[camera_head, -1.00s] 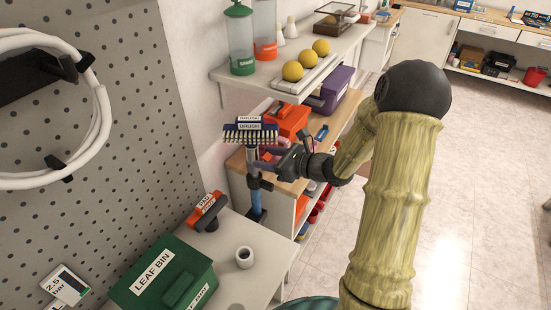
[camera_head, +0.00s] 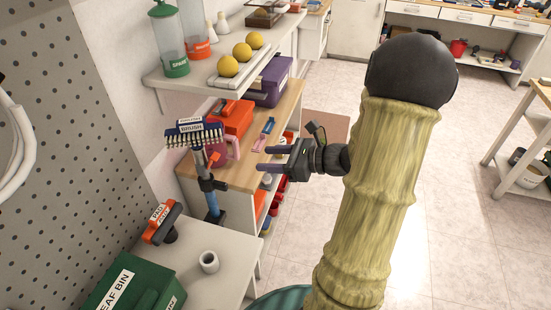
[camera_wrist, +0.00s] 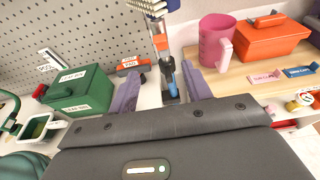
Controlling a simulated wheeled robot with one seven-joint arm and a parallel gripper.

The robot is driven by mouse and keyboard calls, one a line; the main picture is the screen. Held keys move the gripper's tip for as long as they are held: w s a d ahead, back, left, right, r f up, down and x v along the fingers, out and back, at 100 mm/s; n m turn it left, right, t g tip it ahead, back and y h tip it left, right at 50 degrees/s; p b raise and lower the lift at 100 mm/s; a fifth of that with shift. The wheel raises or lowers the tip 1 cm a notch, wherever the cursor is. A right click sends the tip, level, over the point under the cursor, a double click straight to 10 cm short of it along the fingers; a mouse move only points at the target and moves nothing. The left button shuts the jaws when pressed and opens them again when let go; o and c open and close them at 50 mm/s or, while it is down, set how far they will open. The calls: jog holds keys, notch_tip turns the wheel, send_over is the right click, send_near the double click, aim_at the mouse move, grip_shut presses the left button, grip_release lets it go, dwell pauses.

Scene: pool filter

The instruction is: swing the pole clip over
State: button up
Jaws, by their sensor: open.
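The brush (camera_head: 190,130), with a blue back and pale bristles, stands on top of an upright pole (camera_head: 213,203) with a blue lower part. The pole carries an orange piece (camera_head: 212,158) below the brush and a black clamp (camera_head: 212,184) lower down. I cannot tell which of these is the pole clip. My gripper (camera_head: 261,159) is open and empty, right of the pole and apart from it in the head view. In the wrist view the pole (camera_wrist: 170,78) shows between my purple fingers (camera_wrist: 160,92), farther off, with the orange piece (camera_wrist: 161,42) above them.
A wooden counter (camera_head: 240,176) behind the pole bears a pink jug (camera_head: 226,152) and an orange toolbox (camera_wrist: 272,38). A green leaf bin (camera_head: 135,285), an orange-handled tool (camera_head: 161,222) and a white cup (camera_head: 209,262) stand on the near table.

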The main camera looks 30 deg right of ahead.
aim_at(216, 157)
jog(key=shift+s+d+r, duration=0.1)
jog(key=shift+s+d, duration=0.25)
jog(key=shift+d, duration=0.05)
jog(key=shift+d+p, duration=0.1)
jog(key=shift+p, duration=0.35)
jog(key=f+t+y+p, duration=0.1)
jog(key=f+p, duration=0.1)
jog(key=p, duration=0.4)
jog(key=f+t+y+p, duration=0.1)
jog(key=f+p, duration=0.1)
jog(key=p, duration=0.4)
jog(key=shift+s+d, duration=0.1)
jog(key=shift+s, duration=0.1)
jog(key=shift+f, duration=0.15)
jog(key=p+x, duration=0.5)
jog(key=x, duration=1.2)
jog(key=shift+w, duration=0.15)
